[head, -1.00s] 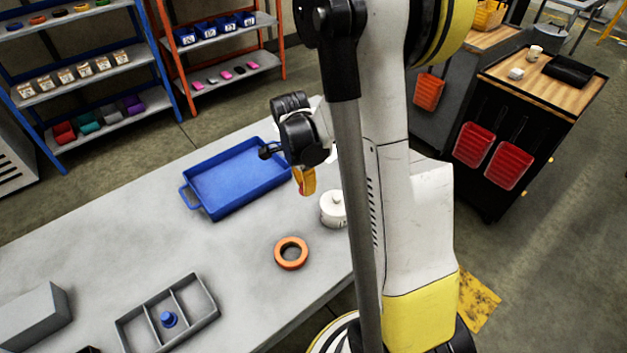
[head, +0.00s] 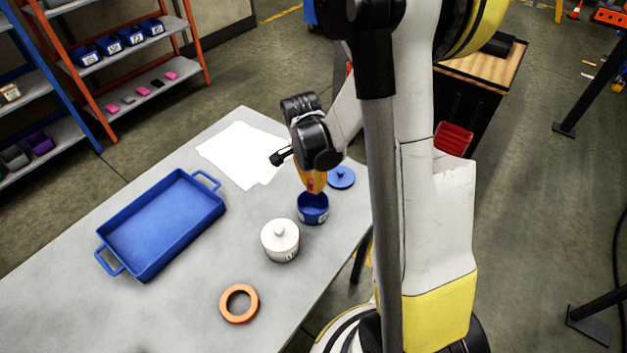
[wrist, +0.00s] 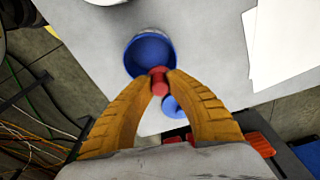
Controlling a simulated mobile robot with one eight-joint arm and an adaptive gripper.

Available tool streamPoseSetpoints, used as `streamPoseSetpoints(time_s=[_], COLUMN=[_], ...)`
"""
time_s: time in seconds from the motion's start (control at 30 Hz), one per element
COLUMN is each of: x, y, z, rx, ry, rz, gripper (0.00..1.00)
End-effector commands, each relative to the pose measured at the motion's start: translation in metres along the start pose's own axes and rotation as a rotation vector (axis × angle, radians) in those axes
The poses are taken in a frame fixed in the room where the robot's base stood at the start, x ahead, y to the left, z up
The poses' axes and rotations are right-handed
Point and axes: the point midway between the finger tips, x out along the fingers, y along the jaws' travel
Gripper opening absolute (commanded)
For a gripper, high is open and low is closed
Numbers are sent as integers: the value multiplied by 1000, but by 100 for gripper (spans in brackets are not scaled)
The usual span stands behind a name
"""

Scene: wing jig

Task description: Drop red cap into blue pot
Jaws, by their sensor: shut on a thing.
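My gripper (head: 313,188) is shut on the red cap (wrist: 159,80), which shows between the two orange fingertips in the wrist view. The open blue pot (head: 313,209) stands on the table right below my gripper in the head view. In the wrist view the blue pot (wrist: 150,54) lies just ahead of the fingertips, and the cap overlaps its near rim. I cannot tell the cap's exact height above the pot. A blue lid (head: 341,177) lies on the table beside the pot, partly hidden behind the cap and a finger in the wrist view.
A white lidded pot (head: 280,240) stands close to the blue pot. A blue tray (head: 160,225), an orange ring (head: 239,304) and white paper (head: 243,154) lie on the table (head: 190,310). The table's edge runs near the blue pot and lid.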

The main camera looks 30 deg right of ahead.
Motion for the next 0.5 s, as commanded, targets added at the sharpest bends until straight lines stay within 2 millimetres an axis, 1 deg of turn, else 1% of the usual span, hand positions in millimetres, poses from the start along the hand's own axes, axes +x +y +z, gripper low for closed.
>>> streamPoseSetpoints(time_s=[0.03, 0.2, 0.3, 0.5], x=[11, 30, 35, 34], y=[0, 0, 0, 0], z=[1, 3, 4, 4], rx=[0, 1, 1, 1], ry=[0, 0, 0, 0], rz=[0, 0, 0, 0], gripper=[2, 2, 2, 2])
